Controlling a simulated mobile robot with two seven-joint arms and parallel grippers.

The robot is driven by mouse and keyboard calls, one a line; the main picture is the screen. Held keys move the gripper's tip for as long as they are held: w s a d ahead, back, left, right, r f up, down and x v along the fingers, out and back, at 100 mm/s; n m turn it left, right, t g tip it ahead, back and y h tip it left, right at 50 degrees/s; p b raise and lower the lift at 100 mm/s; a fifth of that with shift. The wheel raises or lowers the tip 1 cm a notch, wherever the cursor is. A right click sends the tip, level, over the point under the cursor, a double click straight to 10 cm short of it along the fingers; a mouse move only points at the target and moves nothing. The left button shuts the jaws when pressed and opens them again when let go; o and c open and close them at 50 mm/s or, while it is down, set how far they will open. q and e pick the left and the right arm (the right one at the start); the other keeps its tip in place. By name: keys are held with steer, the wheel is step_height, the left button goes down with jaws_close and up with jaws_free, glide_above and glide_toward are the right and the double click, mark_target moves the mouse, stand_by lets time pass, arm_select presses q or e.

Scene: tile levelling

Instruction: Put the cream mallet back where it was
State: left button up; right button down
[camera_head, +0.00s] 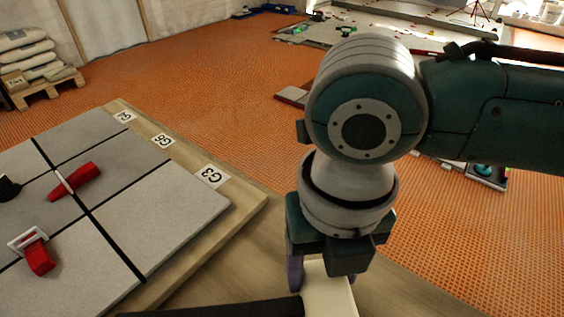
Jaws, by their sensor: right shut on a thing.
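The cream mallet (331,294) is at the bottom edge of the head view. Its cream head shows in part, and a dark handle (225,309) runs left from it. My right gripper (325,272) points down from above and is shut on the cream head. The frame's bottom edge cuts off the rest of the mallet. I cannot tell whether it touches the wooden board under it. My left gripper is not in view.
Grey tiles (160,210) lie on a wooden board (245,225) with labels such as G3 (211,176). A red wedge (85,180) and another red wedge (40,258) sit at the tile joints. A black object (8,188) is at the left edge. Orange floor lies beyond.

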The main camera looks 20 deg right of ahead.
steer(key=shift+f+b, duration=0.3)
steer(key=shift+f, duration=0.1)
jaws_free()
